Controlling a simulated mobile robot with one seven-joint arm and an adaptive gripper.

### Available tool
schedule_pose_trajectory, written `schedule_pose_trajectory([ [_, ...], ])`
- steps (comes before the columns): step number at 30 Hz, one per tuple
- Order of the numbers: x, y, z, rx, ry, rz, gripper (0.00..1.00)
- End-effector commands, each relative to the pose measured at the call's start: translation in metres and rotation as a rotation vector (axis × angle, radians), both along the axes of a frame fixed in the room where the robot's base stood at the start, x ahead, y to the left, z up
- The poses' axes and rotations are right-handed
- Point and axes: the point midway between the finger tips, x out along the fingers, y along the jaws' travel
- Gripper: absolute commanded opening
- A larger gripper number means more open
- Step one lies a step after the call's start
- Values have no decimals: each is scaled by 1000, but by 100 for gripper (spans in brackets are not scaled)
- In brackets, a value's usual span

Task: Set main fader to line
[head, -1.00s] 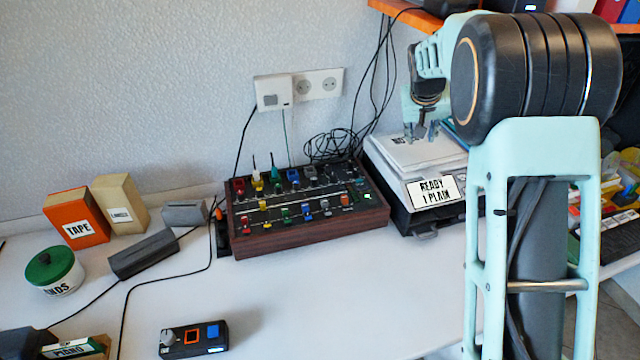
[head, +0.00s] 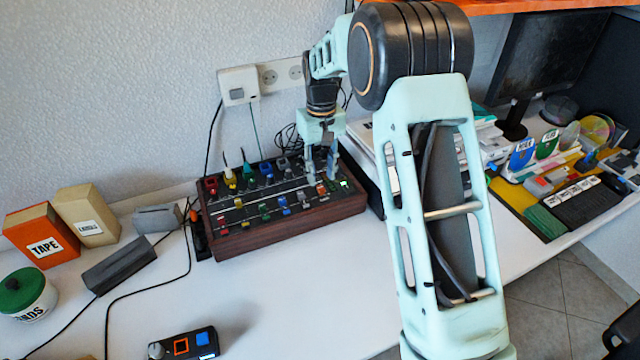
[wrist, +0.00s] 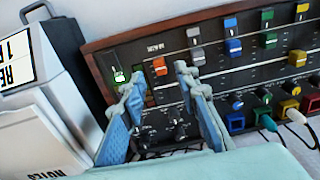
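The mixer (head: 290,222) is a dark panel in a wooden case with coloured fader caps and knobs. The orange-red fader cap (head: 321,189) at its right end, which I take as the main fader, also shows in the wrist view (wrist: 160,66). A pale line (wrist: 240,72) crosses the panel; the cap sits near its end, and I cannot tell their exact offset. My gripper (head: 321,172) is open and empty over the mixer's right end. In the wrist view its fingertips (wrist: 156,80) are apart, with the cap between and just beyond them.
A small green-lit display (wrist: 121,75) is beside the orange cap. A grey cap (wrist: 194,45) is close to the other fingertip. Coloured knobs with plugged cables (wrist: 290,110) line the mixer's back.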

Motion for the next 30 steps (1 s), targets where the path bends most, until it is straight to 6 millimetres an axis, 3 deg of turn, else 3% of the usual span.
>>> schedule_pose_trajectory([
  [7, 0, 0, -35, -1, 2, 0, 29],
  [19, 0, 0, -42, 0, -2, 0, 29],
  [27, 0, 0, -42, -1, -1, 0, 0],
  [30, 0, 0, -42, -1, -1, 0, 0],
])
